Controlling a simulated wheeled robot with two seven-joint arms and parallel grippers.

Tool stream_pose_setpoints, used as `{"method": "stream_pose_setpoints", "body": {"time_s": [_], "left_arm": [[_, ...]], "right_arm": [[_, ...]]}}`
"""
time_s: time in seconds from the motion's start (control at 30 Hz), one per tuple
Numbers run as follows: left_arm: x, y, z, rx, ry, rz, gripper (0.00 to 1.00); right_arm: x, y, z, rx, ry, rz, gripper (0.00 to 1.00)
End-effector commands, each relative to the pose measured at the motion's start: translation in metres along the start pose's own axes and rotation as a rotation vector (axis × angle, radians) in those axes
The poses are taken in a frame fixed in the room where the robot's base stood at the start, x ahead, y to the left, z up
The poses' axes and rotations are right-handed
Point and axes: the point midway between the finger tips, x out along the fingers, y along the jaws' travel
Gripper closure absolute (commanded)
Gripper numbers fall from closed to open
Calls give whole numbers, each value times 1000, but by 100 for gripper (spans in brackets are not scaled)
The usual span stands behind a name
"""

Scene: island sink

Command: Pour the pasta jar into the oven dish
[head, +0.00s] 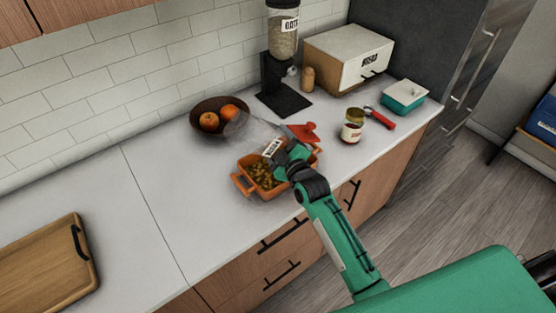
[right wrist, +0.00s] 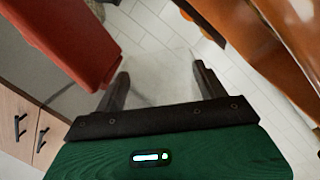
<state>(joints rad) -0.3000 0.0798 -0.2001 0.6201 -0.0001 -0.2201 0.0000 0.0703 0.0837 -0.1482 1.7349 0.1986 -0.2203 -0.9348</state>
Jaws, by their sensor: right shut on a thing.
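The orange oven dish (head: 239,184) stands on the counter in the head view, with yellow-brown pasta (head: 262,175) inside it. The clear pasta jar (head: 250,133) is tipped over, nearly on its side, above the dish. My right gripper (head: 284,160) is shut on the jar, near its white label (head: 272,148). The jar's clear body looks mostly empty, though it is hazy. In the right wrist view the clear jar (right wrist: 160,60) shows faintly between the spread fingers. The gripper and jar hide part of the dish. My left gripper is not in view.
A red-orange lid (head: 303,132) lies just behind the dish. A bowl (head: 203,128) with oranges stands at its back left. An open jar (head: 352,127), a red-handled tool (head: 380,118) and a teal container (head: 404,97) are to the right. The left counter is clear up to a cutting board (head: 45,265).

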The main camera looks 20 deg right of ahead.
Motion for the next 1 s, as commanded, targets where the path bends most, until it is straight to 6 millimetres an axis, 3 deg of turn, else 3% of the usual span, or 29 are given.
{"method": "stream_pose_setpoints", "body": {"time_s": [1.0], "left_arm": [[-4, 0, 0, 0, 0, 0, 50]], "right_arm": [[0, 3, 4, 113, 2, 2, 87]]}}
